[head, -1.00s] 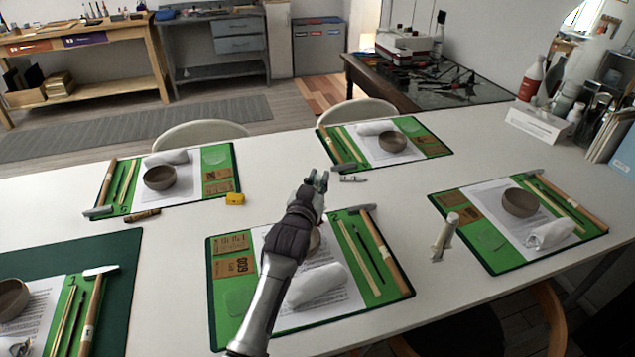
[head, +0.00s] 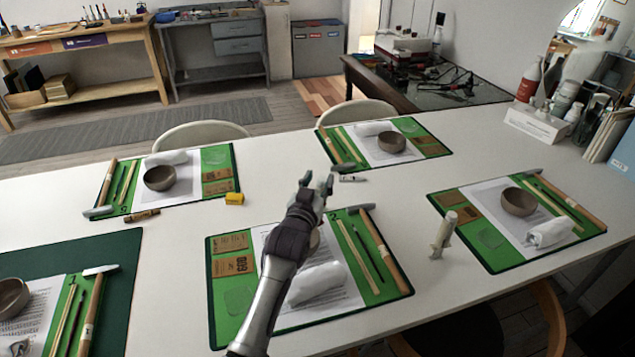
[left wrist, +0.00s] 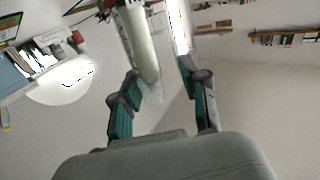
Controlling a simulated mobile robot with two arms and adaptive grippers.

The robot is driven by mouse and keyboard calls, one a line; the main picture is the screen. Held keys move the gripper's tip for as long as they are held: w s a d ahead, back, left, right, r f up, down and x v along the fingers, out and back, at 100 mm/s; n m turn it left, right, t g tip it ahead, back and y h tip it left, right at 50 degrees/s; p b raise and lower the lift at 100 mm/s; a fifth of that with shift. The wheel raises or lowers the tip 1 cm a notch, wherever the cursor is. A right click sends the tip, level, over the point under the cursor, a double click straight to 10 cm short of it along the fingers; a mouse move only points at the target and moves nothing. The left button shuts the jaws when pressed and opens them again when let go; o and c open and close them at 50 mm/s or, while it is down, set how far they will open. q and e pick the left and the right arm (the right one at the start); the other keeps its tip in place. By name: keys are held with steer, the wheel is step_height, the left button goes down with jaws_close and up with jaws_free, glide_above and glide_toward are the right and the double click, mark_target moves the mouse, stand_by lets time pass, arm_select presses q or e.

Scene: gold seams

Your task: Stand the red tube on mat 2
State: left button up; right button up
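I cannot pick out a clearly red tube. A brownish tube (head: 142,215) lies on the white table in front of the back left mat (head: 218,160). A small silvery tube (head: 350,178) lies just right of my left gripper (head: 317,184). That gripper is above the table, over the far edge of the front centre mat (head: 226,325), with nothing visible in it. In the left wrist view its fingers (left wrist: 165,100) are spread; a pale cylinder shape beyond them is unclear. The mat numbers are too small to read surely. My right gripper is not in view.
Mats carry bowls, paper, white cloths and hammers. The table between the mat rows is mostly clear.

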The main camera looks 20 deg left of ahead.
arm_select(q)
steer(key=shift+f, duration=0.25)
steer(key=s+r, duration=0.1)
steer(key=s, duration=1)
steer(key=shift+s+r, duration=0.15)
steer(key=shift+s, duration=0.25)
